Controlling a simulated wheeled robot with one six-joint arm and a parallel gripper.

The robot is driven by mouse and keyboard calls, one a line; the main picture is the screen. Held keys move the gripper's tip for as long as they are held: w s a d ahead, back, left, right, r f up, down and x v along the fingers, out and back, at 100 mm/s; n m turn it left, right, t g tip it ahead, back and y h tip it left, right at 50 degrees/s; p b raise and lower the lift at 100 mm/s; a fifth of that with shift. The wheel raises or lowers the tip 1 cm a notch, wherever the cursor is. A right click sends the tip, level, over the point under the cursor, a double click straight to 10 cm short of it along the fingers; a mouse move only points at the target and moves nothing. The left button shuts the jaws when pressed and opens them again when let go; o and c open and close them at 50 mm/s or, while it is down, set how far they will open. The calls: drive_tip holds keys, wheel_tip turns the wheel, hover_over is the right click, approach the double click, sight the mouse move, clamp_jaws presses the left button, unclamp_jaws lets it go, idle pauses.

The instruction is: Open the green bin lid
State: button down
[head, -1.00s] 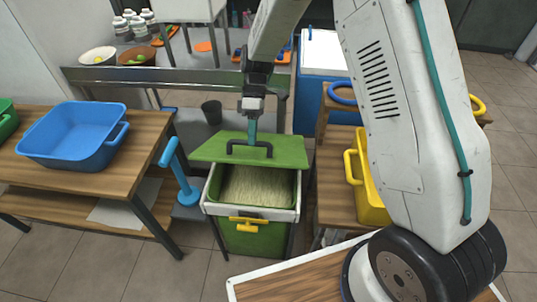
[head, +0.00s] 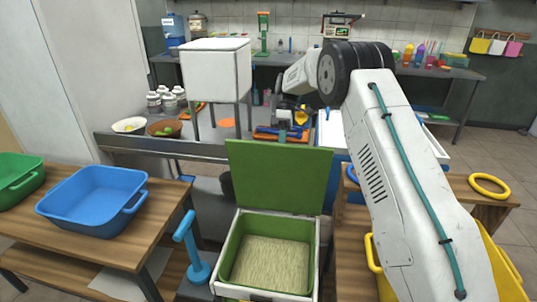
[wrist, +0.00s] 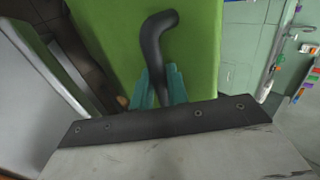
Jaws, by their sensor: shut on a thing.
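The green bin lid (head: 278,175) stands nearly upright at the back edge of the green bin (head: 232,245), which has a white rim. The bin is open and holds pale fibrous material (head: 268,262). In the wrist view the teal fingers of my gripper (wrist: 158,88) are shut on the dark bent handle (wrist: 155,38) of the lid. The lid's green face (wrist: 197,50) fills the upper middle there. In the head view the handle and most of my gripper are hidden behind the raised lid.
A blue tub (head: 92,203) and a green tub (head: 18,178) sit on the left wooden table. A light-blue upright handle (head: 190,245) stands left of the bin. A yellow tub (head: 500,265) is at right. A white box-shaped stand (head: 215,68) stands behind the lid.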

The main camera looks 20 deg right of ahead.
drive_tip(key=shift+w+d+f+g, duration=0.4)
drive_tip(key=shift+w+d+f, duration=0.1)
drive_tip(key=shift+w+d, duration=0.2)
drive_tip(key=shift+s+a, duration=0.1)
drive_tip(key=c, duration=1.4)
unclamp_jaws()
drive_tip(key=shift+o, duration=0.2)
drive_tip(key=s+r, duration=0.2)
drive_tip(key=s, duration=0.6)
drive_tip(key=s+r, duration=0.3)
drive_tip(key=s, duration=0.4)
drive_tip(key=shift+s+a, duration=0.4)
drive_tip(key=shift+a, duration=0.05)
drive_tip(key=shift+r, duration=0.1)
